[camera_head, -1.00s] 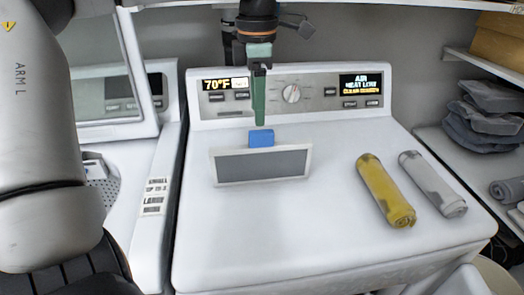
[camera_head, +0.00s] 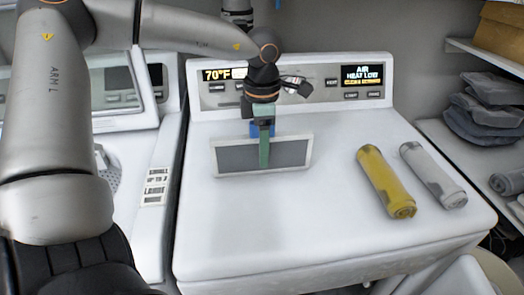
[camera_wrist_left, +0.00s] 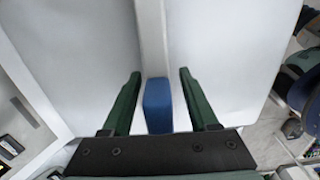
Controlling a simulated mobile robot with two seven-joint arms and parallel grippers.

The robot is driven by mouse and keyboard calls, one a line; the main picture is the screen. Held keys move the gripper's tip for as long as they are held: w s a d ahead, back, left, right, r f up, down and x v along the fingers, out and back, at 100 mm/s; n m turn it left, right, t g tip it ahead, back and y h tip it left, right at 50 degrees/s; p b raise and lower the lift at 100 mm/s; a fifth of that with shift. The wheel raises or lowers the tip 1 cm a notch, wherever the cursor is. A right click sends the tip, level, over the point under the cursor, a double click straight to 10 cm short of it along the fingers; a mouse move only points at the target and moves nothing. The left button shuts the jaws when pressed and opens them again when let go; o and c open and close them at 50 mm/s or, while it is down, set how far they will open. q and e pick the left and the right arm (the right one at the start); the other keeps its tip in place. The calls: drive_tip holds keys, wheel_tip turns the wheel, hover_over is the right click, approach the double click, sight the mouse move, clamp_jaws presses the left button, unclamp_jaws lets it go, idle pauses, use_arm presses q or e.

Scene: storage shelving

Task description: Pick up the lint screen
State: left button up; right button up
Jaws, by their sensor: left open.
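The lint screen stands upright on the dryer top, with a grey mesh panel (camera_head: 237,158) in a white frame and a blue handle (camera_head: 254,128) on its upper edge. My left gripper (camera_head: 264,160) points down at the screen and hides part of its middle. In the left wrist view the blue handle (camera_wrist_left: 157,104) lies between the two green fingers of my left gripper (camera_wrist_left: 158,75), with gaps on both sides. The fingers are open. The white frame (camera_wrist_left: 151,40) runs away from the handle in that view. My right gripper is not in view.
A yellow rolled towel (camera_head: 386,182) and a grey rolled towel (camera_head: 433,175) lie on the right of the dryer top (camera_head: 260,235). The control panel (camera_head: 320,85) rises behind. A washer with its lid raised stands left. Shelves with folded clothes (camera_head: 485,118) are at right.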

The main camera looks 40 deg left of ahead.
use_arm(q)
drive_tip(key=shift+c, duration=0.2)
clamp_jaws()
idle(0.3)
